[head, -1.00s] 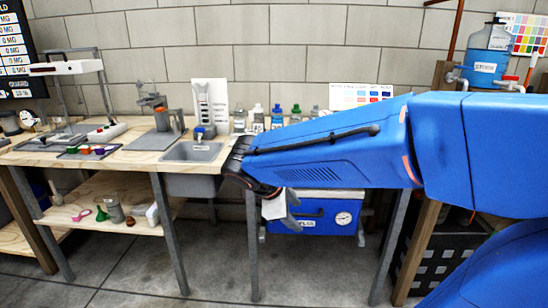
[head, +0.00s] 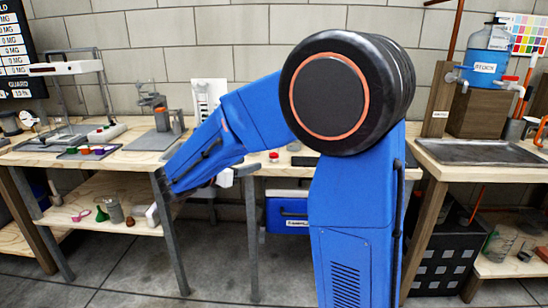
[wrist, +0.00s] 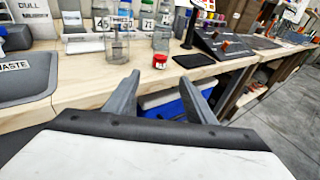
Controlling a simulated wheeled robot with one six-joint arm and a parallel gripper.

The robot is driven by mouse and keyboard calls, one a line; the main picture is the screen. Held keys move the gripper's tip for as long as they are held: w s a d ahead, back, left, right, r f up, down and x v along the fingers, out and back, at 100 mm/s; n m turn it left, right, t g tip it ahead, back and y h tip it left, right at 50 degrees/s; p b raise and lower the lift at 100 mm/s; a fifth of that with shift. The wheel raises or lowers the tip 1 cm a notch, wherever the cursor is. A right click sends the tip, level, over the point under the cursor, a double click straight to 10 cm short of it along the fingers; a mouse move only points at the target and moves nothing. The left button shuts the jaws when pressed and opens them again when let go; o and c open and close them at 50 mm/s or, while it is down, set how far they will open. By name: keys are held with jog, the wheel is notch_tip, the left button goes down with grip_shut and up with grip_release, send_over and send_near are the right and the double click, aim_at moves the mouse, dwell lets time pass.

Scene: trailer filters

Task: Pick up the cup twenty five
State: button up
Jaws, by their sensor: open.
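The others are too small to read surely, so I cannot tell which container is cup twenty five. My gripper (wrist: 160,85) is open and empty, in front of the bench edge and apart from the containers. In the head view my arm hides most of the gripper and the containers.
A grey sink (wrist: 28,84) marked WASTE is at the left. A blue box (head: 287,214) is under the bench. A metal tray (head: 480,152) lies on the right bench.

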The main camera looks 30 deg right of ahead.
aim_at(271, 157)
jog(key=x, duration=1)
jog(key=shift+d+f, duration=0.1)
jog(key=shift+d, duration=0.05)
jog(key=shift+x, duration=2.75)
jog(key=shift+w, duration=0.1)
jog(key=c, duration=1.1)
